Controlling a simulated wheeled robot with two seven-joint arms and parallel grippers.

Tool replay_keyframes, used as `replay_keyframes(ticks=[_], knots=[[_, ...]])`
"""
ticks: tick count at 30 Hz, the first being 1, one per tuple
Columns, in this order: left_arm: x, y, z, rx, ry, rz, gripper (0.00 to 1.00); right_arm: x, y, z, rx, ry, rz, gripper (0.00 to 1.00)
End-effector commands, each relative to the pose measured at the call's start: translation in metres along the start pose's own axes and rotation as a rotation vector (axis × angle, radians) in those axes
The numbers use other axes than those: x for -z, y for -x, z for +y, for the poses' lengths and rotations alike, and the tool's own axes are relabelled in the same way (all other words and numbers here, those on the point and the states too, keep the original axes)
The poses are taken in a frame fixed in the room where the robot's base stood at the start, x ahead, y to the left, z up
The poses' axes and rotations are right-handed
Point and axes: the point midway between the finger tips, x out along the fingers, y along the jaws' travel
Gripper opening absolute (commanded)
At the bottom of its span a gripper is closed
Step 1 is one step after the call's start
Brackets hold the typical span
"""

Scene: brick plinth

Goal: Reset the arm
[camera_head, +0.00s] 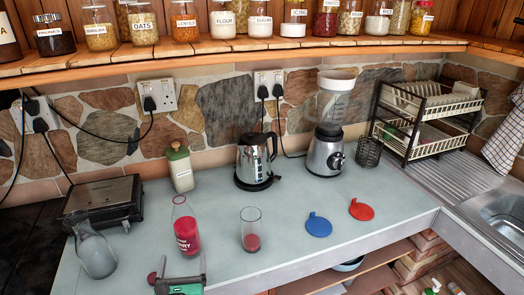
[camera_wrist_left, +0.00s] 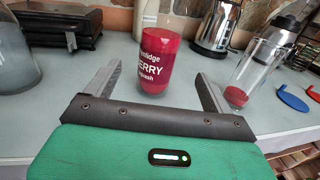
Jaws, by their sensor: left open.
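My left gripper (camera_head: 183,262) comes in at the bottom of the head view, with a green body and grey fingers. It is open and empty, low over the worktop. A clear bottle with red squash (camera_head: 187,237) stands upright just beyond its fingertips. A glass with a little red liquid (camera_head: 251,230) stands right of the bottle. My right gripper is in neither view.
A kettle (camera_head: 254,162) and a blender (camera_head: 326,152) stand at the back. Blue (camera_head: 318,226) and red (camera_head: 361,210) discs lie right of the glass. The worktop's front edge is close.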

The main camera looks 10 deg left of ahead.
Motion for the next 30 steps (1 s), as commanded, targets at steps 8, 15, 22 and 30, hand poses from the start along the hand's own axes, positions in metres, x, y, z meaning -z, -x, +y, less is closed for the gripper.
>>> replay_keyframes(ticks=[8, 15, 22, 30], knots=[[-0.037, 0.017, -0.041, 0.196, -0.318, -0.175, 0.86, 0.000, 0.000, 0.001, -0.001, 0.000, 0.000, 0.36], [-0.058, 0.073, -0.114, 0.530, -0.970, -0.478, 0.86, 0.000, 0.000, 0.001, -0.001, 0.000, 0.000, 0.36], [-0.022, 0.133, -0.149, 0.847, -1.608, -0.711, 0.86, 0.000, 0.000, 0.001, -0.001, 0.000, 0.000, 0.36], [0.044, 0.185, -0.118, 1.288, -2.286, -0.859, 0.86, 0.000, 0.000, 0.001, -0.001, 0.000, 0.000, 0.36]])
